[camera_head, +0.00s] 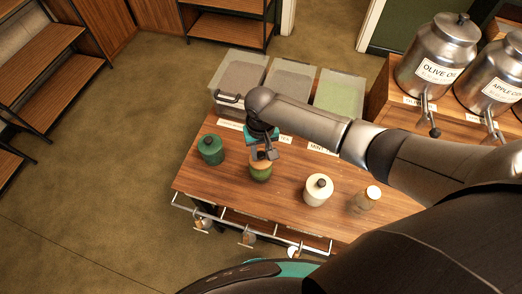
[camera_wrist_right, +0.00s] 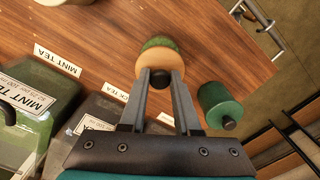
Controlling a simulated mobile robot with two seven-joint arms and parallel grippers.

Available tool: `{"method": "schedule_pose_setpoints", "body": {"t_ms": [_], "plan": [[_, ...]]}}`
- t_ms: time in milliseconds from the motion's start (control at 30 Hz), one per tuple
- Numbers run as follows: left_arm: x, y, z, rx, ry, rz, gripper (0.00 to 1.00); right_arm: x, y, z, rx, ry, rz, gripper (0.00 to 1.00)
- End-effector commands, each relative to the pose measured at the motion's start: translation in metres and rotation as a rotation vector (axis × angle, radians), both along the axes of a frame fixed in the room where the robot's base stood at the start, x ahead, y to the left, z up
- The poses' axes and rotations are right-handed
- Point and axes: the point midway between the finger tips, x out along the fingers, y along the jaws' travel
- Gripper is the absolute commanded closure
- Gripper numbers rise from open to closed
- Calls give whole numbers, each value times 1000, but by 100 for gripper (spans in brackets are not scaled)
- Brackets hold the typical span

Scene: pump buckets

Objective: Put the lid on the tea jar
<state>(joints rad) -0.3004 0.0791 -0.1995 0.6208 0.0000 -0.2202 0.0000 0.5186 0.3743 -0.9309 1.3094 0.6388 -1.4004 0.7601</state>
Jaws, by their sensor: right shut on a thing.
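My right gripper (camera_head: 265,153) points down over the table. In the right wrist view its two fingers (camera_wrist_right: 160,80) are shut on the dark knob of a round wooden lid (camera_wrist_right: 151,62). The lid (camera_head: 259,158) is right over a green tea jar (camera_head: 260,173), whose green side also shows beyond the lid in the right wrist view (camera_wrist_right: 160,43). The lid hides the jar's mouth, and I cannot tell whether it rests on the rim or hovers just above. My left gripper is not in view.
A dark green lidded jar (camera_head: 210,150) stands left, a white lidded jar (camera_head: 318,190) and a brown jar (camera_head: 365,199) right on the wooden table (camera_head: 225,180). Clear bins (camera_head: 340,92) line the back edge. Metal drums (camera_head: 437,55) stand at right. A rail (camera_head: 225,219) runs along the front.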

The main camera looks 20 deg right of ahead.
Motion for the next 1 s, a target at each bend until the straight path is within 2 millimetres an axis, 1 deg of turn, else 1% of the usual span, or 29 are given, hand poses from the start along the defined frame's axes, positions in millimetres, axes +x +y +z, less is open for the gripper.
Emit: {"method": "schedule_pose_setpoints", "body": {"t_ms": [767, 800, 1000], "plan": [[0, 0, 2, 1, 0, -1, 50, 0, 0, -5, 0, 0, 1, 92], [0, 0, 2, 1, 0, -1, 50, 0, 0, -5, 0, 0, 1, 65], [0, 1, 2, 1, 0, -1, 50, 0, 0, -5, 0, 0, 1, 42]]}}
